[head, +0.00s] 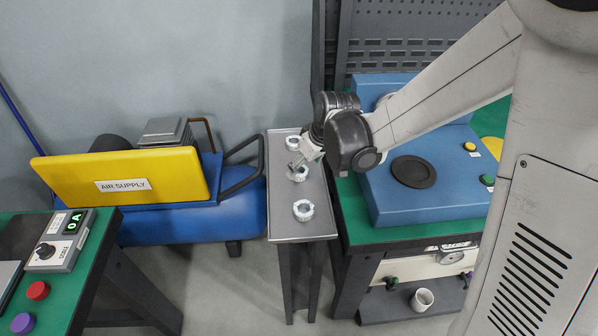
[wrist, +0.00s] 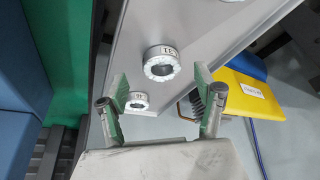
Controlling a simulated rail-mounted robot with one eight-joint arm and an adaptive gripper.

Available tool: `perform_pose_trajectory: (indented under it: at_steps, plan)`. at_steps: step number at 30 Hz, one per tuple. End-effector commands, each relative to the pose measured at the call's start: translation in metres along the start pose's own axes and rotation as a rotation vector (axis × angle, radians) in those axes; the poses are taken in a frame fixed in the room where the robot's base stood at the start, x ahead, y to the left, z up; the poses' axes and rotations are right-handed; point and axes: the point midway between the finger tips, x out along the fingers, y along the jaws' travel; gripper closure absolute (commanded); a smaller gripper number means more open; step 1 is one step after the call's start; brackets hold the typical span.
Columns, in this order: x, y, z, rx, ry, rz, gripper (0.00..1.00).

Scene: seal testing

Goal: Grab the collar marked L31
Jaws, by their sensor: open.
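Three pale metal ring collars stand in a row on a narrow grey stand: a back one (head: 293,142), a middle one (head: 298,174) and a front one (head: 303,210). My gripper (head: 298,162) is open and empty above the back and middle collars. In the wrist view the middle collar (wrist: 162,71) lies just beyond the fingertips (wrist: 165,90), untouched. Its small tag looks upside down and may contain "31"; I cannot read it fully. The back collar (wrist: 137,103) shows near the left finger, its tag unreadable. The front collar (wrist: 232,1) is cut off at the top edge.
The grey stand (head: 284,224) has a low rim. A yellow AIR SUPPLY panel (head: 150,172) and blue tank are on its left. A blue test machine (head: 430,206) on a green bench is close on its right. A white cup (head: 421,300) sits on a low shelf.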

Motion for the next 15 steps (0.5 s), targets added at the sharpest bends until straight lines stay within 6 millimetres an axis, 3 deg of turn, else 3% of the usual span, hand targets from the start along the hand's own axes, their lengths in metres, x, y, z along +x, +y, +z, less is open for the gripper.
perform_pose_trajectory:
  at_steps: [6,15]
  plan:
    - [0.028,-0.002,-0.002,-0.001,0.000,0.000,0.34]
    - [0.035,-0.002,-0.002,-0.001,0.000,0.000,0.34]
